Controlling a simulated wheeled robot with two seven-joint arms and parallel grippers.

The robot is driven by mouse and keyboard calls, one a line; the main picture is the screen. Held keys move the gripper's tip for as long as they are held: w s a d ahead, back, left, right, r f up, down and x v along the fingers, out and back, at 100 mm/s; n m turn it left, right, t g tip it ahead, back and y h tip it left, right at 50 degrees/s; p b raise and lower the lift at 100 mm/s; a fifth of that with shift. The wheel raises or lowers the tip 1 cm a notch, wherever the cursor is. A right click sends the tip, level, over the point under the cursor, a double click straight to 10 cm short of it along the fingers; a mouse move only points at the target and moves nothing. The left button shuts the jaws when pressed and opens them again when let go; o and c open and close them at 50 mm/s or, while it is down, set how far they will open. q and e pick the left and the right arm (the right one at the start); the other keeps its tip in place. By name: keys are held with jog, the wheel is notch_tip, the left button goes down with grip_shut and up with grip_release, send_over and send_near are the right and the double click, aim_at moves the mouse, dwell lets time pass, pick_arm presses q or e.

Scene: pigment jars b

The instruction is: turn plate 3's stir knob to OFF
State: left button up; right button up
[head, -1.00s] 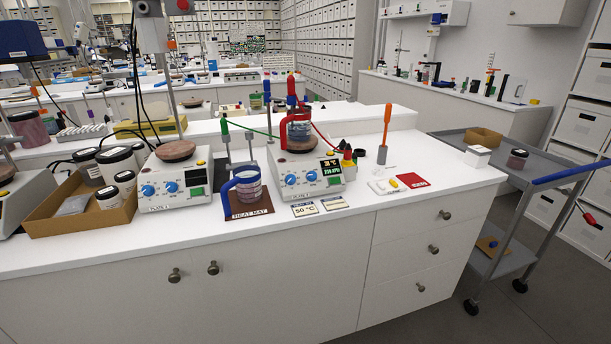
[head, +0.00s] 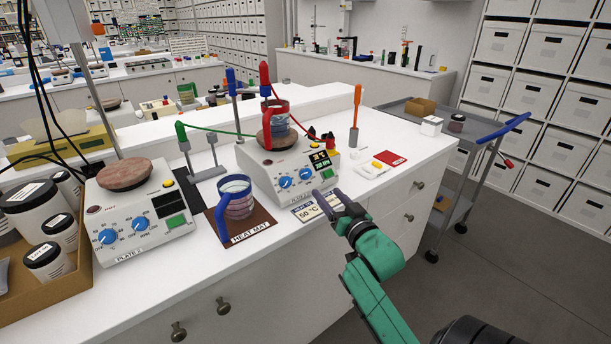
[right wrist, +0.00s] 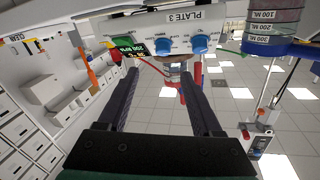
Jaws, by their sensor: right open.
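Plate 3 (head: 262,174) is a white hot plate with two blue knobs on its sloped front and a lit display (head: 320,160). The right-hand blue knob (head: 306,174), nearer the display, appears to be the stir knob; its markings are too small to read. In the right wrist view plate 3 shows upside down, with this knob (right wrist: 165,45) beyond my fingertips and roughly between their lines. A red-handled beaker (head: 279,117) stands on the plate's top. My right gripper (head: 328,197) is open and empty, in front of plate 3, apart from the knob. My left gripper is not in view.
A blue-handled beaker (head: 237,203) stands on the brown heat mat (head: 262,223), left of my right gripper. A 50 °C card (head: 304,213) lies by the gripper. Plate 2 (head: 145,240) is further left. An orange-handled tool (head: 356,112) stands upright at the right.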

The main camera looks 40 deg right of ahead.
aim_at(308, 174)
jog(key=x, duration=0.9)
jog(key=shift+w+a+p, duration=0.1)
jog(key=shift+a+p, duration=0.25)
jog(key=shift+a, duration=0.05)
jog(key=shift+w+d, duration=0.25)
jog(key=shift+w, duration=0.2)
grip_shut()
